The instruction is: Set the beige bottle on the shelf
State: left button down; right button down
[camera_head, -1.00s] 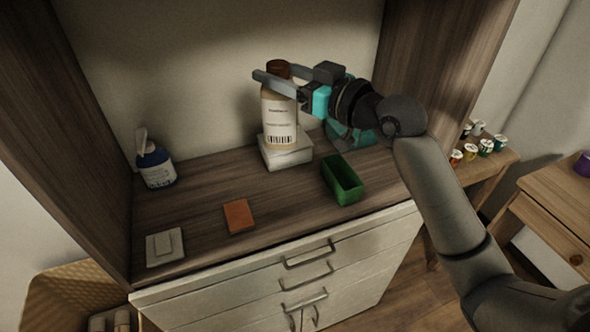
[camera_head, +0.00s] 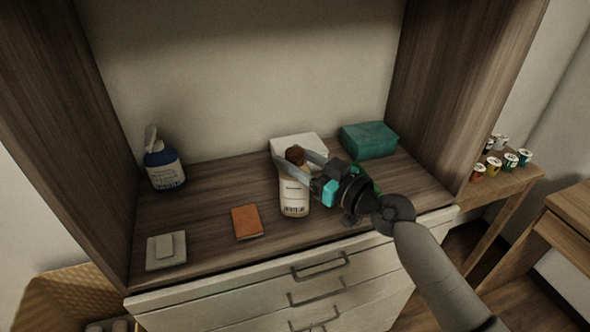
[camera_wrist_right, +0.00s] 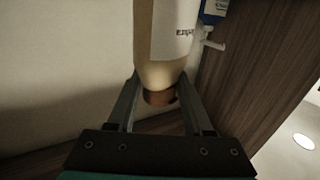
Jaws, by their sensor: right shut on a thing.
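The beige bottle (camera_head: 293,194) has a brown cap and a white label with a barcode. My right gripper (camera_head: 292,160) is shut on it near the top, and the bottle hangs roughly upright over the wooden shelf (camera_head: 206,200). I cannot tell whether its base touches the shelf. In the right wrist view the bottle (camera_wrist_right: 168,40) shows between the two fingers of my right gripper (camera_wrist_right: 158,92). My left gripper is not in view.
A white box (camera_head: 300,143) stands behind the bottle, with a teal box (camera_head: 369,140) to its right. A green tray is mostly hidden behind my gripper.

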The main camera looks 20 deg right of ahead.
jog(key=shift+f, duration=0.7)
jog(key=shift+r, duration=0.1)
jog(key=c, duration=0.8)
grip_release()
jog(key=o, duration=0.5)
jog(key=shift+b+v, duration=2.05)
jog(key=shift+v, duration=3.95)
